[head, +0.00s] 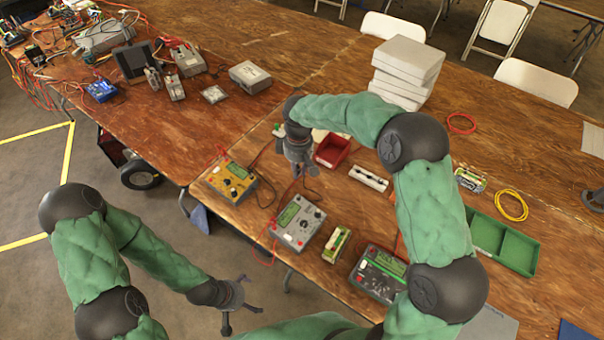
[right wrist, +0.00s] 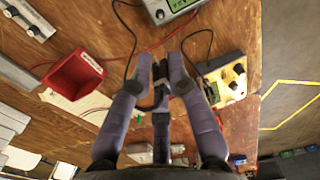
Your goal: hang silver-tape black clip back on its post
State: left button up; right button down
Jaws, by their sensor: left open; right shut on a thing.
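My right gripper (head: 298,178) is over the table beside the yellow charger (head: 231,183). In the right wrist view its fingers (right wrist: 161,72) are closed on a small black clip (right wrist: 160,70). Its tape is too small to make out. In the head view the gripper mostly hides the clip. A black cable (right wrist: 133,38) runs near the held clip. The yellow charger (right wrist: 223,82) is just right of the fingers in the wrist view. I cannot tell which post belongs to the clip. My left gripper (head: 240,305) is open and empty, off the table's front edge.
A grey charger (head: 299,224), a dark charger (head: 380,273) and a battery pack (head: 336,245) line the front edge. A red bin (head: 333,150) and a pale slotted bar (head: 368,177) are behind. A green tray (head: 520,250) lies right. Loose leads cross the wood.

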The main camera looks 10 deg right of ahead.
jog(key=shift+s+f+b, duration=0.2)
jog(key=shift+f+b, duration=0.35)
jog(key=shift+f, duration=1.35)
jog(key=shift+f, duration=0.15)
jog(key=shift+f+b, duration=1.7)
jog(key=shift+f, duration=1.7)
jog(key=shift+f, duration=0.15)
jog(key=c, duration=1.1)
grip_release()
